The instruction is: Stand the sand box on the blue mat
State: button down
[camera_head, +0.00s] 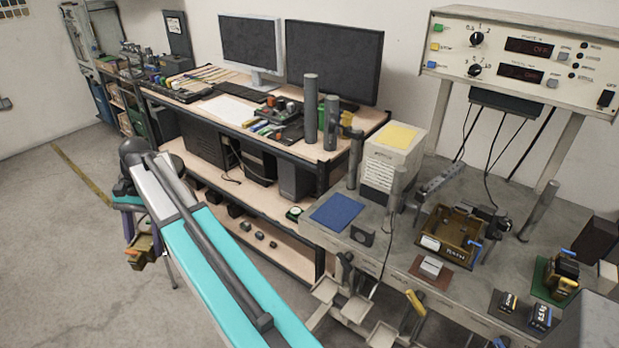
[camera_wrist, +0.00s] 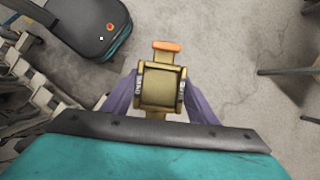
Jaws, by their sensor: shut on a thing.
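The sand box (camera_wrist: 160,88) is a tan-gold box with an orange piece at its far end and small lettering on its sides. My gripper (camera_wrist: 160,98) has purple fingers shut on either side of it. In the head view the box (camera_head: 141,250) hangs in the air over the floor at the left, partly hidden by my arm. It looks tilted there. The blue mat (camera_head: 337,212) lies flat and bare on the grey workbench at the right, well apart from my gripper.
On the workbench, a white box with a yellow top (camera_head: 393,155) stands behind the mat, with grey posts nearby. A small dark block (camera_head: 362,236) sits right of the mat. A brown tray (camera_head: 449,236) is farther right. A desk with monitors (camera_head: 333,62) stands behind.

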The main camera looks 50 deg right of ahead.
jog(key=s+d+r+m+t+p, duration=0.25)
jog(key=s+d+m, duration=0.25)
jog(key=d, duration=0.8)
jog(key=s+d+r+m+t+p, duration=0.15)
jog(key=s+d+m+p, duration=0.3)
jog(key=d, duration=0.85)
jog(key=s+d+r+m+t+h+p, duration=0.1)
jog(key=s+d+r+m+p, duration=0.1)
jog(key=s+d+m, duration=0.3)
jog(key=s+d+r+m+t+h+p, duration=0.1)
jog(key=s+d+m, duration=0.4)
jog(key=s+d, duration=0.9)
jog(key=s+r+p, duration=0.1)
jog(key=s+p, duration=0.1)
jog(key=shift+s+r, duration=0.2)
jog(key=shift+s, duration=0.1)
jog(key=shift+d+f, duration=0.1)
jog(key=shift+f, duration=0.1)
jog(key=shift+f+b, duration=2.9)
jog(key=shift+f, duration=0.3)
jog(key=shift+f, duration=0.5)
